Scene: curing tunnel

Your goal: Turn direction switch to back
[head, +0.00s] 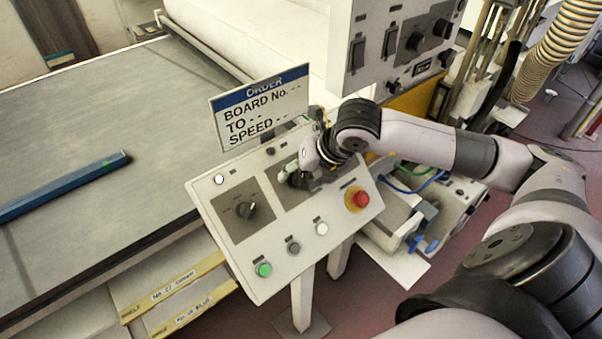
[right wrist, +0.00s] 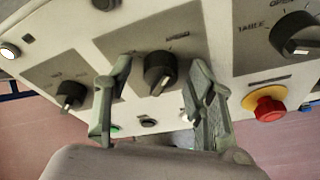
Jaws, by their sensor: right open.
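A sloped white control panel (head: 225,262) carries dark rotary switches. My right gripper (head: 293,178) is over the panel's upper middle and hides a switch there. In the right wrist view the gripper (right wrist: 161,68) is open, with one finger on each side of the middle black switch (right wrist: 159,72). I cannot tell whether the fingers touch it. Its light pointer mark slants toward the lower left of that view. Another switch (head: 246,209) sits on the left plate and also shows in the wrist view (right wrist: 70,95). My left gripper is not in view.
A red stop button (head: 360,199) is right of the gripper. Green (head: 264,269), grey (head: 293,248) and white (head: 321,228) buttons line the lower edge. An order sign (head: 262,104) stands behind the panel. A third switch (right wrist: 297,35) is at the wrist view's right.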

